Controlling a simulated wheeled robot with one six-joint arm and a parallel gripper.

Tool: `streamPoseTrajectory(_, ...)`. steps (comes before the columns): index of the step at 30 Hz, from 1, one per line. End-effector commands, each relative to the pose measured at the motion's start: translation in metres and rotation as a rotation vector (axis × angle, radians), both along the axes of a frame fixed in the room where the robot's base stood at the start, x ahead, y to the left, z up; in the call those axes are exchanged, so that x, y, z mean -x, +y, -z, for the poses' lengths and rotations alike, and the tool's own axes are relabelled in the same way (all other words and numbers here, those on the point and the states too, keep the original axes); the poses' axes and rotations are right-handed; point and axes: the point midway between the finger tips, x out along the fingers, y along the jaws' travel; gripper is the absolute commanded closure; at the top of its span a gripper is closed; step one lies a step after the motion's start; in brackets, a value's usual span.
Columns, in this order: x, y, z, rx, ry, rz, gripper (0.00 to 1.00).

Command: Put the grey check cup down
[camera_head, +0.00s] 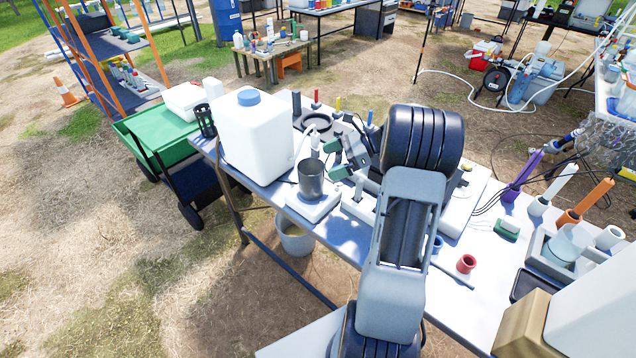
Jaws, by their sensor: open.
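The grey check cup (311,182) stands upright on a small white base (314,207) near the front edge of the table. My gripper (336,160) is just to the right of the cup's rim. Its two green-tipped fingers are apart, with no cup between them as far as I can see. I cannot tell whether a finger touches the cup. My arm comes up from the bottom of the view and hides part of the table behind it.
A large white jug with a blue cap (254,135) stands close left of the cup. Probes and bottles crowd the table (445,262) to the right, with a small red cup (466,264). A bucket (295,239) is below the front edge.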

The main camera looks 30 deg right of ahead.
Motion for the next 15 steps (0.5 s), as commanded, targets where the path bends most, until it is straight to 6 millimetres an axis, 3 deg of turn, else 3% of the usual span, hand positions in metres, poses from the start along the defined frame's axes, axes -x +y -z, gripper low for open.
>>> streamPoseTrajectory(5, 0.025, 0.058, -0.02, 0.267, -0.1, -0.229, 0.0)
streamPoseTrajectory(9, 0.07, 0.112, -0.031, 0.603, -0.278, -0.556, 0.0)
streamPoseTrajectory(15, 0.13, 0.147, -0.038, 1.012, -0.581, -1.015, 0.0)
